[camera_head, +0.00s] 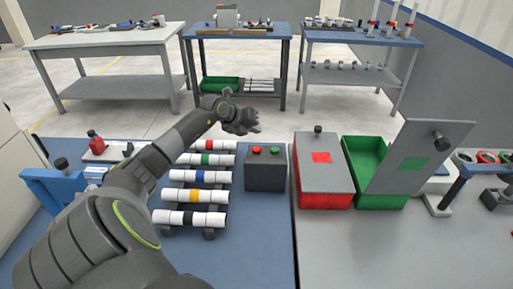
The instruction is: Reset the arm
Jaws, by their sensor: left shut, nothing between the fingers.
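My left arm comes in from the lower left and reaches over the blue table (255,240). My left gripper (248,122) is shut and empty, held in the air past the table's far edge, above and left of a dark box with a red and a green button (265,172). Several white pipes with coloured bands lie stacked in rows on a rack below the arm: red (228,146), green (226,159), yellow (215,196) and black (207,219). The forearm hides some of their left ends. My right gripper is not in view.
Right of the button box stand a red bin with a grey lid (325,200) and a green bin (364,155) with its lid raised. A blue vise-like device (55,187) and a red bottle (95,142) are at left. Three workbenches stand behind, across open floor.

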